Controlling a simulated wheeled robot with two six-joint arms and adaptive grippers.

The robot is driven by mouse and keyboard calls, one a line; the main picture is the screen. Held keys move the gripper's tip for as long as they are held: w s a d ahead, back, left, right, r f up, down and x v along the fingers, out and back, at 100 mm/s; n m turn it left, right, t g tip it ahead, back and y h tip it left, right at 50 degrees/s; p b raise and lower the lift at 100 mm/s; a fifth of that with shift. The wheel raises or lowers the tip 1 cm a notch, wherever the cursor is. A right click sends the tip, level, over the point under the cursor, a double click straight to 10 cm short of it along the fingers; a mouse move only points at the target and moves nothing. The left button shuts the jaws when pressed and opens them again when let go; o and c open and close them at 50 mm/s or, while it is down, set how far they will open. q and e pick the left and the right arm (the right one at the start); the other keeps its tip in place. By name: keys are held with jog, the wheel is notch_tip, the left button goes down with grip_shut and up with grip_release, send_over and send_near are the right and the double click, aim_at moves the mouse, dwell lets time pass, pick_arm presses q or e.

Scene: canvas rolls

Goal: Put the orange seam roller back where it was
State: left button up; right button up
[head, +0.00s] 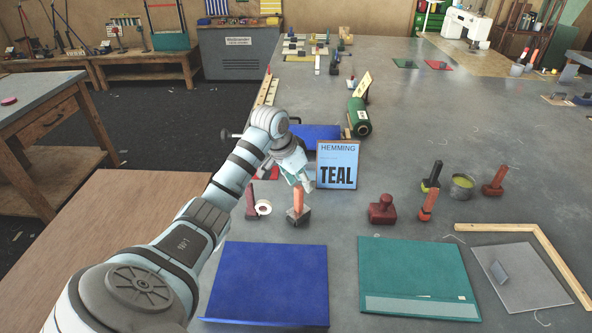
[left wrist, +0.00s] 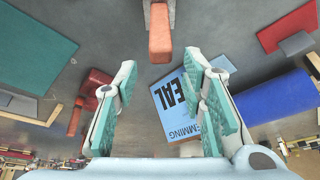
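An orange-handled tool (head: 298,200), which looks like the seam roller, stands upright on a dark base on the grey table. My left gripper (head: 302,180) is just above its handle. In the left wrist view the orange handle (left wrist: 160,38) lies straight ahead, its end near the gap between the spread fingertips (left wrist: 160,66). The fingers are open and hold nothing. A second orange-handled tool (head: 427,204) stands further right, beside a red stamp-like tool (head: 382,209). My right gripper is not in view.
A TEAL sign (head: 338,165) stands close to my left gripper, with a blue roll (head: 318,132) behind. A red-handled tool (head: 250,198) and a white tape ring (head: 263,207) are at left. A blue mat (head: 265,285) and a teal mat (head: 415,270) lie in front.

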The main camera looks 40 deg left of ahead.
pick_arm(q)
jog(key=v, duration=0.5)
jog(key=shift+r, duration=0.2)
